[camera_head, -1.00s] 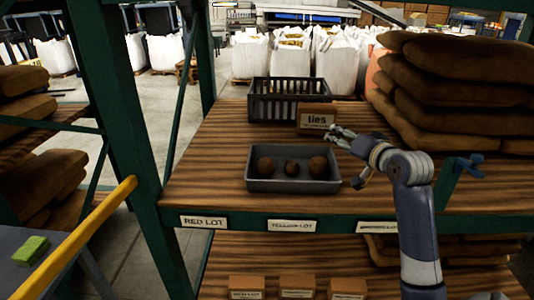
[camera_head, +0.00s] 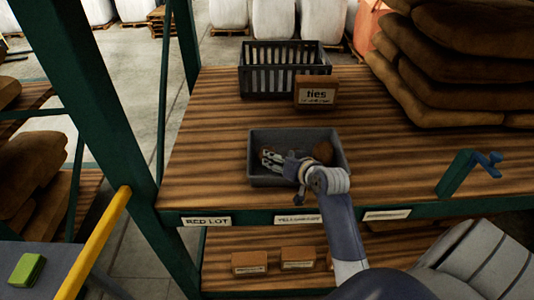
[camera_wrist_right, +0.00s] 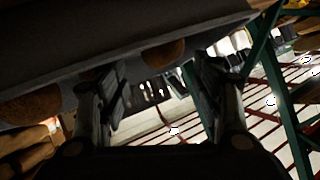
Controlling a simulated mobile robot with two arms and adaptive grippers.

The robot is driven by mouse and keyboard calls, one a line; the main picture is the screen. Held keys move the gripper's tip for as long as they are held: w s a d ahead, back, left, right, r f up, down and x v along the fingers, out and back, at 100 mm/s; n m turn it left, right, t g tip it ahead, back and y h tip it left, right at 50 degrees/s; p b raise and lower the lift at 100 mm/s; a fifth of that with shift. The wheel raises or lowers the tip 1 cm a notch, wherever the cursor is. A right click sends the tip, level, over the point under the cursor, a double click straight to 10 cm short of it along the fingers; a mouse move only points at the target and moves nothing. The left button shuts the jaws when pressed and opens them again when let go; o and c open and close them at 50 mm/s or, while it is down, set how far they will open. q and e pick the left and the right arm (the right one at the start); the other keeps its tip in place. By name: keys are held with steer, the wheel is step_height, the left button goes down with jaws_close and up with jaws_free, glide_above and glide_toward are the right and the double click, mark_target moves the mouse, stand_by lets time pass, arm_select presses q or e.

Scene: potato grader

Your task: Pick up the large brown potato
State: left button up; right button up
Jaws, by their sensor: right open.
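A grey tray (camera_head: 262,181) sits on the wooden shelf. A large rounded brown potato (camera_head: 323,152) lies in its right part, just right of my right gripper. My right gripper (camera_head: 268,160) is open over the tray's left and middle part, and its hand and fingers hide most of what lies there. In the right wrist view, the open fingers (camera_wrist_right: 160,88) have a gap between them. Two brown potatoes (camera_wrist_right: 30,106) (camera_wrist_right: 163,53) show there beside the dark tray wall (camera_wrist_right: 130,35). I cannot tell whether a finger touches a potato. My left gripper is out of view.
A dark slatted crate (camera_head: 284,82) and a small box marked "ties" (camera_head: 316,92) stand behind the tray. Stacked brown sacks (camera_head: 450,70) fill the back right. Labels line the shelf's front edge. The shelf left of the tray is clear.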

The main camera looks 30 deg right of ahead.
mark_target(260, 156)
steer(key=shift+w+f, duration=0.25)
steer(key=shift+w, duration=0.25)
steer(key=shift+w+f, duration=0.1)
steer(key=shift+w, duration=0.1)
steer(key=shift+p+x, duration=0.6)
steer(key=shift+x, duration=0.15)
steer(key=x, duration=0.3)
steer(key=shift+p, duration=0.4)
steer(key=shift+w+f, duration=0.1)
steer(key=shift+w, duration=0.15)
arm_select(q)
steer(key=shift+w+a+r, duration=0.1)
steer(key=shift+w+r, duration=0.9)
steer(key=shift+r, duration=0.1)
arm_select(e)
steer(key=c, duration=0.9)
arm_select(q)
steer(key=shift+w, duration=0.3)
